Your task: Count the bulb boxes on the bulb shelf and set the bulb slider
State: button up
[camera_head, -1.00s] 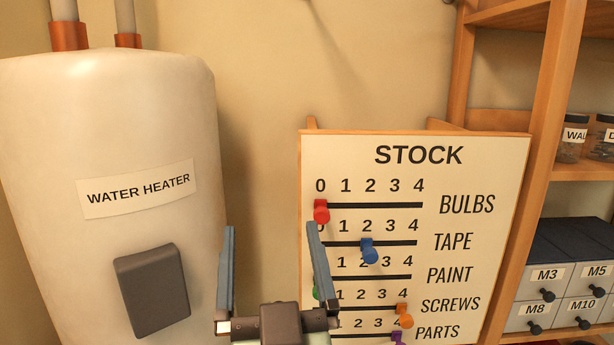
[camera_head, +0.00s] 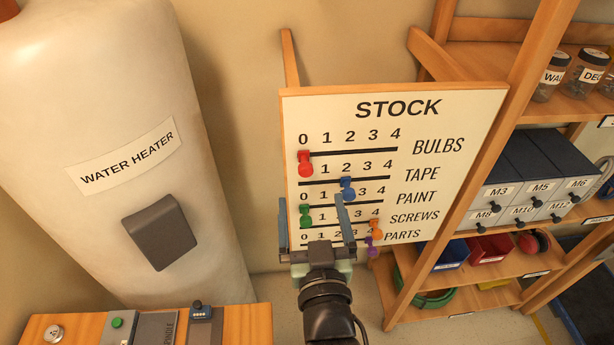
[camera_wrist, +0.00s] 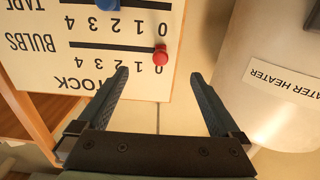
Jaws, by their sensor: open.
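The STOCK board (camera_head: 465,120) stands upright in the head view, with labelled rows of numbers 0 to 4. The red bulb slider (camera_head: 305,165) sits at 0 on the top track, marked BULBS. It also shows in the wrist view (camera_wrist: 160,56), where the board is upside down. My gripper (camera_head: 311,200) is open and empty in front of the board's lower left part. In the wrist view its fingers (camera_wrist: 158,74) are spread, with the red slider beyond the gap between the tips, apart from them. I see no bulb boxes or shelf marked for bulbs.
Below are a blue slider (camera_head: 347,188) at 2, a green one (camera_head: 306,215) at 0, and orange (camera_head: 376,229) and purple ones near 4. The water heater (camera_head: 100,120) stands left. Shelving with grey drawers (camera_head: 515,180) stands right. A wooden bench (camera_head: 262,325) is lower left.

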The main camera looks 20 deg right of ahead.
aim_at(306, 173)
jog(key=b+x, duration=0.2)
jog(key=x, duration=0.7)
jog(key=shift+b, duration=0.35)
jog(key=shift+c, duration=0.3)
jog(key=c, duration=1.3)
jog(key=shift+s+d+f+b, duration=0.1)
jog(key=shift+s+d+b, duration=0.45)
jog(key=shift+d+b, duration=1.15)
jog(key=shift+s+d+r+b, duration=0.1)
jog(key=shift+s+d+b, duration=0.75)
jog(key=shift+d, duration=1.5)
jog(key=shift+s+d+f+b, duration=0.1)
jog(key=shift+s+d+b, duration=0.2)
jog(key=shift+d+b, duration=1.5)
jog(key=shift+c, duration=0.2)
jog(key=o, duration=1.4)
jog(key=shift+d+p, duration=0.2)
jog(key=shift+p, duration=0.1)
jog(key=shift+s+a, duration=0.1)
jog(key=shift+s, duration=0.2)
jog(key=v, duration=0.9)
